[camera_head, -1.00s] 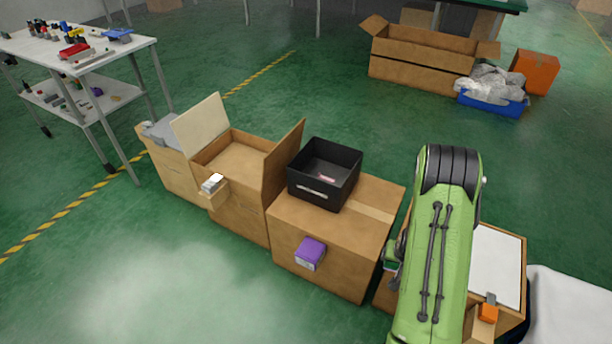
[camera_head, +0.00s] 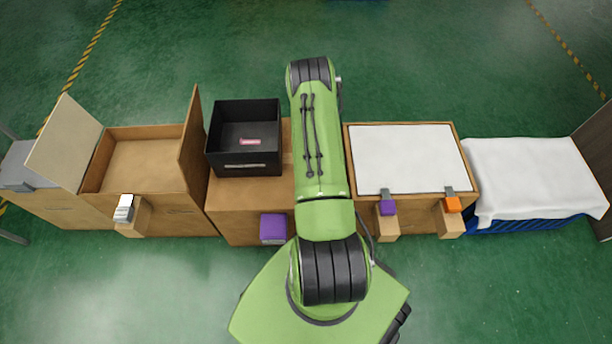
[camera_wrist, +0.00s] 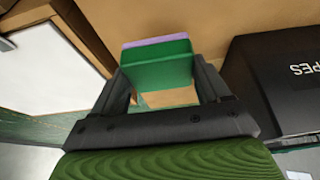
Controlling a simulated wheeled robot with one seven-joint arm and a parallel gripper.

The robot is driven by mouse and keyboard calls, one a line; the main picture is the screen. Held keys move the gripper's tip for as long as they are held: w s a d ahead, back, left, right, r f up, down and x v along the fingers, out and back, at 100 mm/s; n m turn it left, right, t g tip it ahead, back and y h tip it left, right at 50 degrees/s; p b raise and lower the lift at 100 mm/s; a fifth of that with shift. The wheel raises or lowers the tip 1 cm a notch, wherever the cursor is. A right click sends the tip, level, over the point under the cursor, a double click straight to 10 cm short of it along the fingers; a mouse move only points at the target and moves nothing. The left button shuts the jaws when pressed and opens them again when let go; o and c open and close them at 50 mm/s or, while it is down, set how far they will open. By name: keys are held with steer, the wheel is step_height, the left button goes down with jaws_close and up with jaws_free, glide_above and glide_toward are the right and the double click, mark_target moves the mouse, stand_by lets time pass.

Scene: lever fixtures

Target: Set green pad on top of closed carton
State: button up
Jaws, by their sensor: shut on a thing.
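My gripper (camera_wrist: 166,88) is shut on a green pad (camera_wrist: 158,73) with a light purple layer along its far edge. In the wrist view the pad is held between both fingers, over a brown cardboard surface. The closed carton (camera_head: 235,205) stands in the middle of the row in the head view. A black open bin (camera_head: 228,167) sits on its top at the left. My green arm covers the carton's right part and hides my gripper and the pad in the head view. I cannot tell whether the pad touches the carton.
An open carton (camera_head: 150,205) with raised flaps stands to the left. A box with a white top panel (camera_head: 408,158) and small purple and orange pieces stands to the right. A purple block (camera_head: 273,228) is on the carton's front. A white cloth (camera_head: 530,175) lies far right.

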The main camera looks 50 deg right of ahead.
step_height(320, 180, down, 6)
steer(key=shift+r+b, duration=0.25)
steer(key=shift+b, duration=0.7)
steer(key=shift+r, duration=0.1)
